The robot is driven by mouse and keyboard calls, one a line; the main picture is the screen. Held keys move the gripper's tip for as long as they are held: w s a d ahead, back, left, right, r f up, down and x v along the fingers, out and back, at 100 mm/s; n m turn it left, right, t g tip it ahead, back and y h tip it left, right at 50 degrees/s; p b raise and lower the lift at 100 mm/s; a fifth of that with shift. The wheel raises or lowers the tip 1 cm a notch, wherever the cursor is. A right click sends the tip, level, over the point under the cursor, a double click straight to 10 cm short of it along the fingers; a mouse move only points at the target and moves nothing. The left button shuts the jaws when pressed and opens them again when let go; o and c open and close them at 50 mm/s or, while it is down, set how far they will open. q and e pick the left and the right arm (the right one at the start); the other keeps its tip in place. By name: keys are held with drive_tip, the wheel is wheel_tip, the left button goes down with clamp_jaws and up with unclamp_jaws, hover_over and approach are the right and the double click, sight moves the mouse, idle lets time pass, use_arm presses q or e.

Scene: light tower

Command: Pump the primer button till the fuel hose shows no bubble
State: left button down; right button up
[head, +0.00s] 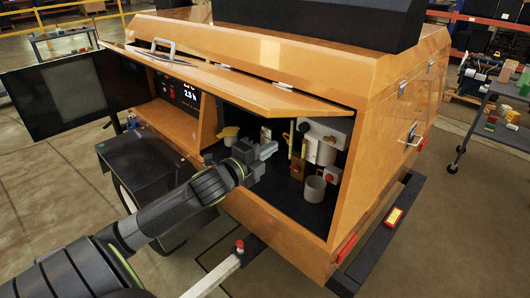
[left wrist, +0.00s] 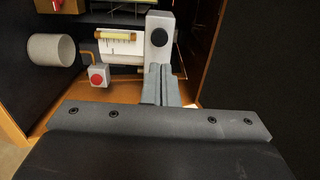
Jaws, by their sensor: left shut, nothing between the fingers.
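My left gripper (head: 267,150) reaches into the open compartment of the orange light tower; its fingers (left wrist: 160,84) are together and empty. In the left wrist view they point at a grey block with a round black button (left wrist: 158,37), overlapping its lower edge; contact cannot be told. A small grey box with a red button (left wrist: 97,80) sits beside it and also shows in the head view (head: 331,176). I cannot tell which is the primer button. A yellow-ended tube (left wrist: 117,36) with marks lies near the block; any bubble is too small to tell. My right gripper is not in view.
A pale cup (head: 314,189) stands in the compartment, also at left in the left wrist view (left wrist: 52,50). A brown box with a red part (head: 298,171) is close behind it. The raised orange lid (head: 250,90) hangs over my gripper. A dark wall bounds the space.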

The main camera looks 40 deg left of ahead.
use_arm(q)
drive_tip(key=shift+s, duration=0.6)
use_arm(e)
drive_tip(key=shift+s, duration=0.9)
use_arm(q)
drive_tip(key=shift+f, duration=0.1)
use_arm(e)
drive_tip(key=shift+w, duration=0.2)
